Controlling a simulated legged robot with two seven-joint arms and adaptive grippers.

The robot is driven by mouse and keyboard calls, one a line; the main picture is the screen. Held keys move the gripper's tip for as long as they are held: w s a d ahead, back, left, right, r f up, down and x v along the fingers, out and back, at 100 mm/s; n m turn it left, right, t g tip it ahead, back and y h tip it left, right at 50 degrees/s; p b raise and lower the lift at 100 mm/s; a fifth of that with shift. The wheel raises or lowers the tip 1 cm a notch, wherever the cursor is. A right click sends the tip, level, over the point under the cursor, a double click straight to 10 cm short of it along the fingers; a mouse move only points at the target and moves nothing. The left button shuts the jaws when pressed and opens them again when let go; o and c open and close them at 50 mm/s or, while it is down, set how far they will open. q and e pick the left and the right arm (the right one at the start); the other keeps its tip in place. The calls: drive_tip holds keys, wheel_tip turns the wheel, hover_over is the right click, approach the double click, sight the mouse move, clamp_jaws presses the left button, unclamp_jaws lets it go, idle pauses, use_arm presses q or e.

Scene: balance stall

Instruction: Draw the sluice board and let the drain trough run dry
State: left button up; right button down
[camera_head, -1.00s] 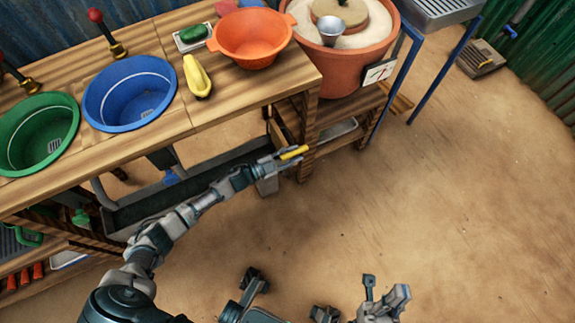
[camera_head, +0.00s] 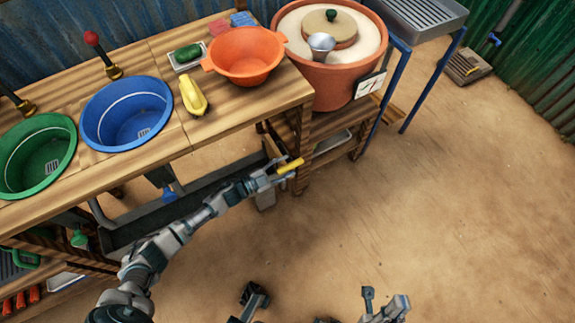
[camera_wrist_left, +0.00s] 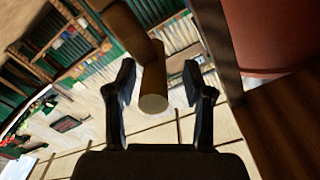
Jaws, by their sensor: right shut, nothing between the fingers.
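The drain trough (camera_head: 190,196) is a long dark grey channel under the wooden bench. My left gripper (camera_head: 277,174) is at this handle. In the left wrist view its fingers (camera_wrist_left: 158,92) stand apart on either side of a tan cylinder (camera_wrist_left: 153,88), with gaps showing at both sides. A brown piece joins the cylinder from above. My right gripper (camera_head: 384,304) is low in the head view, shut and empty, away from the bench.
A blue basin (camera_head: 127,112), a green basin (camera_head: 38,150), an orange colander (camera_head: 245,57) and a yellow squash-like thing (camera_head: 194,95) are on the bench (camera_head: 160,140). A large clay pot (camera_head: 333,85) stands to the right.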

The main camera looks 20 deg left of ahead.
use_arm(q)
drive_tip(key=v, duration=1.1)
drive_tip(key=shift+f, duration=0.15)
